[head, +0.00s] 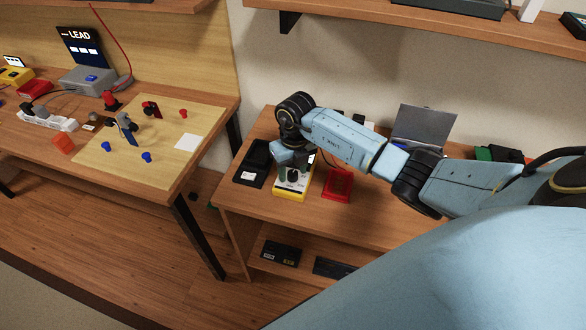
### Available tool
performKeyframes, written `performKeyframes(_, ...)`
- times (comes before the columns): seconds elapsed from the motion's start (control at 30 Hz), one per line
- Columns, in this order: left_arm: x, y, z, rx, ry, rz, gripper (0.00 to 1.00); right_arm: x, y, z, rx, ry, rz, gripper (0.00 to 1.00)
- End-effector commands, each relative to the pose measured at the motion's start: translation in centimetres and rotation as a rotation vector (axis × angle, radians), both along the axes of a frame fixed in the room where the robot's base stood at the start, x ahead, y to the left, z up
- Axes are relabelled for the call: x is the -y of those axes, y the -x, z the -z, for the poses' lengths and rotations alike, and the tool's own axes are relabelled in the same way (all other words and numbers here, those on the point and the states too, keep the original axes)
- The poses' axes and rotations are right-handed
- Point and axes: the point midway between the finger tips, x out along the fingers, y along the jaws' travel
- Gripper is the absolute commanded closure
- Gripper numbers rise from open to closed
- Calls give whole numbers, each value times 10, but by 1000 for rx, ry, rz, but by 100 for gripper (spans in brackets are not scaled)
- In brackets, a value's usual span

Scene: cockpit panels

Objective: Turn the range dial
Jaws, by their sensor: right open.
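A yellow-edged device with a pale face (290,188) lies near the front edge of the right-hand table, with a dark round knob (294,176) on it that looks like the range dial. My right gripper (291,163) hangs over the far end of this device, pointing down, its fingers close to the knob. Its fingers are small and partly hidden by the wrist, and I cannot tell whether they touch the knob. The upper part of the device is hidden behind the gripper. My left gripper is not in view.
A red tray (338,185) lies just right of the device, and a black holder (252,163) lies to its left. An open grey case (421,128) stands behind my right arm. A second table (100,170) with small parts is at left, across a gap.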

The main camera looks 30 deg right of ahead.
Motion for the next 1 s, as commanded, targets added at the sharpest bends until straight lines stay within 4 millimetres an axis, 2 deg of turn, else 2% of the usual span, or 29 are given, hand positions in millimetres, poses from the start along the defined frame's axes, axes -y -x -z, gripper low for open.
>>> performKeyframes(0.2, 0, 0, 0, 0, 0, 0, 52, 0, 0, 0, 0, 0, 0, 52)
performKeyframes(0.5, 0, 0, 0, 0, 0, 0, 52, 0, 0, 0, 0, 0, 1, 91)
performKeyframes(0.57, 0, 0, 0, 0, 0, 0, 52, 0, 0, 0, 0, 0, 1, 97)
performKeyframes(1.0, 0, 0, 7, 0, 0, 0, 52, 1, 0, 0, 0, 2, -184, 97)
